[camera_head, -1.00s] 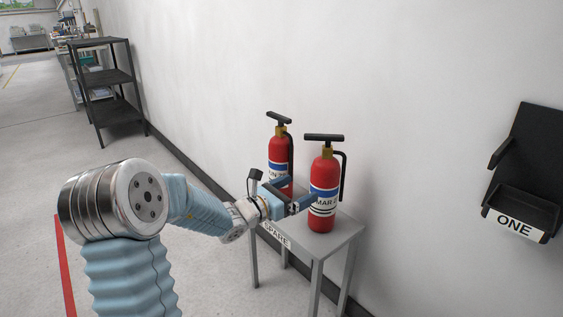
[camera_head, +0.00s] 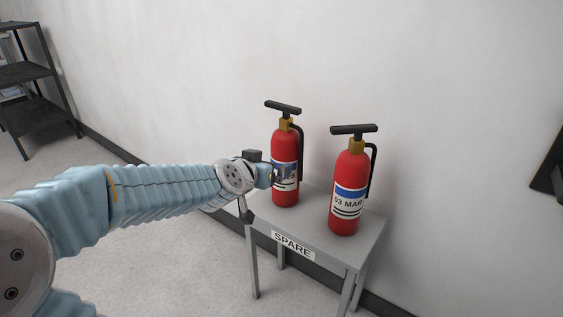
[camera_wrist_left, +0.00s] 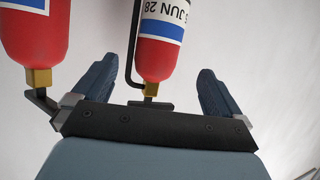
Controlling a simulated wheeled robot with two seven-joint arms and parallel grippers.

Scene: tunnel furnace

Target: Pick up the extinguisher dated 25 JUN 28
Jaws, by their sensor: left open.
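Two red extinguishers stand upright on a grey table (camera_head: 315,238) marked SPARE. The left extinguisher (camera_head: 285,148) has a black handle, and my gripper partly covers its label. In the left wrist view this extinguisher (camera_wrist_left: 158,55) appears upside down, with "5 JUN 28" readable and the first digit cut off. The right extinguisher (camera_head: 347,178) reads "03 MAR"; it also shows in the left wrist view (camera_wrist_left: 35,45) at the left. My left gripper (camera_head: 282,175) is open at the left extinguisher. In the left wrist view its fingers (camera_wrist_left: 158,70) appear on either side of that extinguisher, with visible gaps.
A white wall (camera_head: 220,75) rises close behind the table. A dark shelf rack (camera_head: 35,85) stands far left, and a dark wall bracket (camera_head: 550,165) is cut off at the right edge. The floor left of the table is clear.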

